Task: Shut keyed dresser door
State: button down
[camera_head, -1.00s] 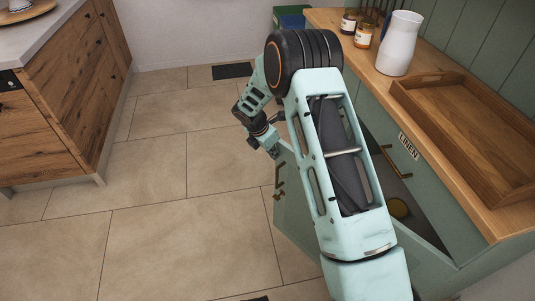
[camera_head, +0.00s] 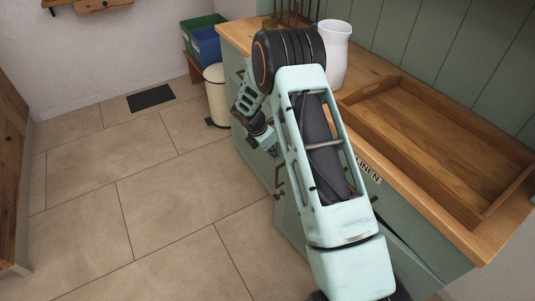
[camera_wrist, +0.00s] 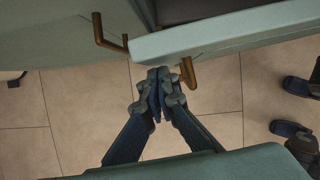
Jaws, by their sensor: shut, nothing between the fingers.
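The green dresser (camera_head: 405,215) has a wooden top and a "LINEN" label (camera_head: 368,172). Its door (camera_head: 290,228) stands partly open, with a narrow dark gap along the dresser front, and is partly hidden behind my arm. In the wrist view the door's top edge (camera_wrist: 235,32) slants across the picture, with dark interior behind it and a brass handle (camera_wrist: 188,73) on its outer face. My gripper (camera_wrist: 160,76) is shut and empty, close to the door's outer face beside the handle; whether it touches is unclear. In the head view my gripper (camera_head: 273,150) is small. No key is discernible.
A neighbouring front has another brass handle (camera_wrist: 106,36). A wooden tray (camera_head: 440,145) and white jug (camera_head: 333,50) stand on the dresser top. A bin (camera_head: 216,95) and blue box (camera_head: 206,46) stand beyond.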

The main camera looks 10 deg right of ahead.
jog(key=shift+w+d, duration=0.4)
jog(key=shift+d, duration=0.3)
jog(key=shift+a, duration=0.1)
